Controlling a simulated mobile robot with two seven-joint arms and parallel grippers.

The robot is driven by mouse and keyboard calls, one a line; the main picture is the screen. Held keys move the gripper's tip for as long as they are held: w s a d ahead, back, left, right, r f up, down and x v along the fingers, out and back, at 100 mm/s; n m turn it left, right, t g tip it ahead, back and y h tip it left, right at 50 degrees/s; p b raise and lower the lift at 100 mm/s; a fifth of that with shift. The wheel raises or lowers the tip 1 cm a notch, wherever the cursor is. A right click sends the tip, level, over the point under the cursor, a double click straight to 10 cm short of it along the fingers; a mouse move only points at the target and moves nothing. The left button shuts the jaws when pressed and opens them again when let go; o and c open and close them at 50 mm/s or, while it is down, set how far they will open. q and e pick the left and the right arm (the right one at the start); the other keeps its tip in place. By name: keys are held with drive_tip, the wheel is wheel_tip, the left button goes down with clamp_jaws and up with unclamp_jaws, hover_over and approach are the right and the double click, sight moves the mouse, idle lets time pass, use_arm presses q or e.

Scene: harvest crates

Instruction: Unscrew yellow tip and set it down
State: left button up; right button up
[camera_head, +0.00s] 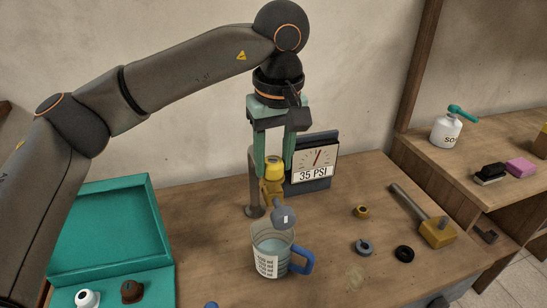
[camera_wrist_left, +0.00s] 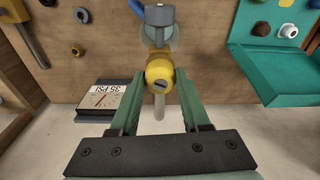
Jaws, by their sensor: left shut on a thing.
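My left gripper (camera_head: 273,168) points down, shut on the yellow tip (camera_head: 274,167) at the top of a brass fitting (camera_head: 270,191). The fitting stands at a grey post (camera_head: 254,190) over the bench. A grey piece (camera_head: 285,215) projects from its front. In the left wrist view the yellow tip (camera_wrist_left: 159,73) sits between the fingers of my left gripper (camera_wrist_left: 160,86), with a dark slot on its face. I cannot tell whether it has turned. My right gripper is not in view.
A measuring jug (camera_head: 262,240) with a blue handle stands under the grey piece. A 35 PSI gauge (camera_head: 316,158) is behind, right. A brass ring (camera_head: 361,211), grey ring (camera_head: 364,247), black ring (camera_head: 404,253) and hammer (camera_head: 436,232) lie right. An open teal case (camera_head: 105,265) is left.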

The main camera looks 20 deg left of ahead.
use_arm(q)
drive_tip(key=n, duration=0.5)
drive_tip(key=shift+w+n, duration=0.1)
drive_tip(key=shift+n, duration=0.2)
drive_tip(key=n+g, duration=0.1)
drive_tip(key=n, duration=0.4)
drive_tip(key=shift+y, duration=0.3)
drive_tip(key=o, duration=0.8)
drive_tip(key=shift+c, duration=0.2)
drive_tip(key=m, duration=0.5)
drive_tip(key=shift+t, duration=0.3)
drive_tip(key=m, duration=0.6)
drive_tip(key=shift+m+t, duration=0.3)
drive_tip(key=shift+m, duration=0.1)
drive_tip(key=shift+c, duration=0.3)
